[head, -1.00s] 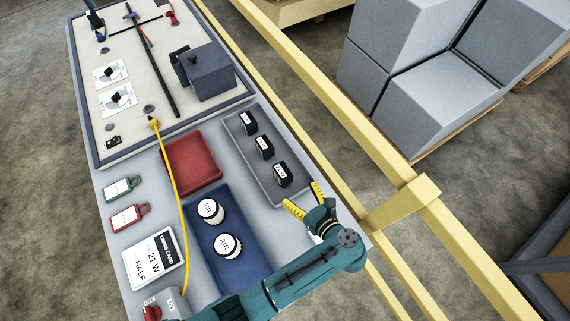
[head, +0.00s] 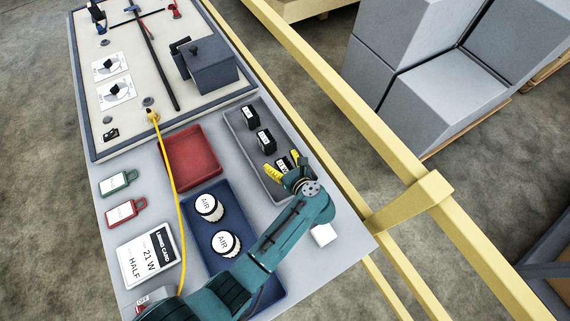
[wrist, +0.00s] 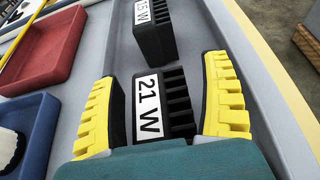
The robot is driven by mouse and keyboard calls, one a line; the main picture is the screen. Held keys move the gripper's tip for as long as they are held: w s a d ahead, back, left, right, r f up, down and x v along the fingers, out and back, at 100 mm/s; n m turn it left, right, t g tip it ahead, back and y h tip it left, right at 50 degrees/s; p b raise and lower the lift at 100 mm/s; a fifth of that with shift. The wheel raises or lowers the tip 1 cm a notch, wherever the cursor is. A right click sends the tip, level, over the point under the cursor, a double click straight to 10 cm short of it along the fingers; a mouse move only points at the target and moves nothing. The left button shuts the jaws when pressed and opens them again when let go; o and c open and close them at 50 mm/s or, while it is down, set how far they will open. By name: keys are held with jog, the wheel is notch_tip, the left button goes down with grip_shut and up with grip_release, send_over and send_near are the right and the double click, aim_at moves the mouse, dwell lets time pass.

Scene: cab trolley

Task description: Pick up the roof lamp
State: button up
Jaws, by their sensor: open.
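Several black ribbed blocks with white wattage labels stand in a row in the grey tray (head: 240,128). No label reads "roof lamp". In the wrist view the nearest block (wrist: 165,108) reads "21 W"; it also shows partly in the head view (head: 282,162). The one beyond it (wrist: 155,35) appears to read "15 W"; in the head view it is the middle block (head: 266,141). My gripper (head: 284,168) is open, with its yellow fingers on either side of the 21 W block; it also shows in the wrist view (wrist: 163,100). Contact cannot be told.
A lamp card (head: 147,255) reads "21 W" and "HALF". A red tray (head: 192,158) is empty. A blue tray (head: 235,190) holds white AIR canisters. A yellow cable (head: 176,205) crosses the trolley. A small white block (head: 323,235) sits near my arm. A yellow rail (head: 350,120) runs alongside.

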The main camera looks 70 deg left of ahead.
jog(key=c, duration=1.3)
jog(key=shift+c, duration=0.2)
notch_tip(320, 180, up, 10)
jog(key=p, duration=0.4)
jog(key=shift+d, duration=0.1)
